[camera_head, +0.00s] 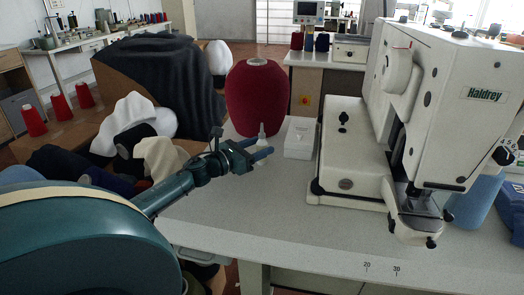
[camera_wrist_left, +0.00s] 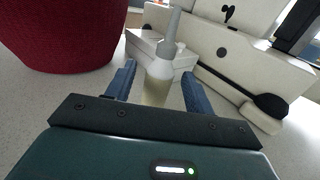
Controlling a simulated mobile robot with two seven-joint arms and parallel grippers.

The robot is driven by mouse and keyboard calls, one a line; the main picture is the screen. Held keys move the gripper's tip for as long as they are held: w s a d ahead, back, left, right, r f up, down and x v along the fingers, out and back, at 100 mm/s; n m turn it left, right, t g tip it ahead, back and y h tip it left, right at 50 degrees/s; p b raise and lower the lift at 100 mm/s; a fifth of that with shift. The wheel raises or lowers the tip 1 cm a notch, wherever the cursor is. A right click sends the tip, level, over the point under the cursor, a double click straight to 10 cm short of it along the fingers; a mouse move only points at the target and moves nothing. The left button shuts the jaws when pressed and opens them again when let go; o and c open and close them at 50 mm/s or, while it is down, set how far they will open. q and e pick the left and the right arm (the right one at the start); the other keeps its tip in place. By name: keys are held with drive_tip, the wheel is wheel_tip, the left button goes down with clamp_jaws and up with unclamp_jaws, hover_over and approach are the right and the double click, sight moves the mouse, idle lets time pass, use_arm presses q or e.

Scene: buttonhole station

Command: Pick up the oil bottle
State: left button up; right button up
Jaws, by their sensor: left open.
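The oil bottle (camera_head: 262,132) is small and pale, with a narrow grey nozzle, and stands upright on the grey table in front of the red yarn cone. In the left wrist view the bottle (camera_wrist_left: 158,82) shows a clear body with yellowish liquid and a white shoulder; its base is hidden behind my gripper's body. My left gripper (camera_head: 260,149) is open at the bottle, its blue fingers pointing toward it. In the left wrist view the gripper's fingers (camera_wrist_left: 158,78) lie on either side of the bottle, with visible gaps. My right gripper is not in view.
A large red yarn cone (camera_head: 257,95) stands just behind the bottle. A white box (camera_head: 299,138) is close on its right, then the white sewing machine (camera_head: 440,100). Dark and white fabrics (camera_head: 140,120) lie at left. The table front (camera_head: 290,205) is clear.

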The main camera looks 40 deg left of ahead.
use_arm(q)
drive_tip(key=shift+w+d, duration=0.1)
drive_tip(key=shift+w, duration=0.7)
drive_tip(key=shift+c, duration=0.5)
drive_tip(key=c, duration=1)
wheel_tip(320, 180, up, 10)
drive_tip(key=shift+p, duration=1)
